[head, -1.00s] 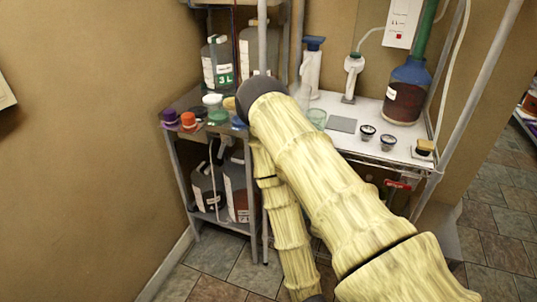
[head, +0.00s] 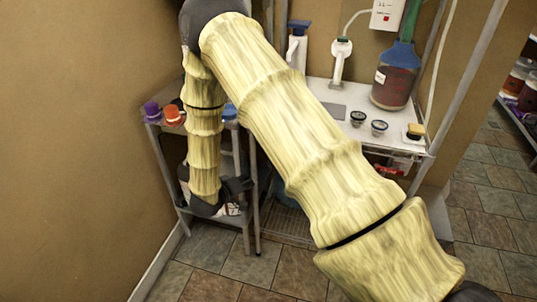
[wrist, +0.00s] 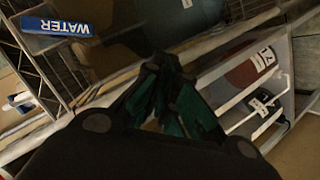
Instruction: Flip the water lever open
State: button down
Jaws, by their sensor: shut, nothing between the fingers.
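A blue sign reading WATER (wrist: 57,27) shows upside down at the upper left of the wrist view, beside a dark wire rack. I cannot make out the water lever for certain in either view. My gripper (wrist: 160,65) is in the middle of the wrist view, its dark green fingers closed together and empty. A large dark rounded vessel (wrist: 180,20) lies just beyond the fingertips; I cannot tell whether they touch it. In the head view my forearm hangs down in front of the small side stand (head: 185,150), with the wrist low before its lower shelf.
A white bench (head: 345,115) stands right of the stand, with a red-brown carboy (head: 393,85), two small dark cups and a brush. Purple (head: 152,110) and orange-red (head: 173,114) lids sit on the stand. The wall is close on the left. Tiled floor (head: 290,270) is open in front.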

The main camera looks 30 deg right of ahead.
jog(key=w+a+r+m+g+h, duration=0.1)
jog(key=w+r+g, duration=0.15)
jog(key=r, duration=0.45)
jog(key=w+r+m+g+h, duration=0.1)
jog(key=r+m+g+h, duration=0.15)
jog(key=r, duration=0.45)
jog(key=s+d+f+p, duration=0.1)
jog(key=d+f, duration=0.2)
jog(key=d, duration=0.2)
jog(key=s+d+f+y+p, duration=0.1)
jog(key=d+f, duration=0.2)
jog(key=d, duration=0.3)
jog(key=shift+s+n+g, duration=0.35)
jog(key=shift+s+g, duration=0.05)
jog(key=shift+d, duration=0.1)
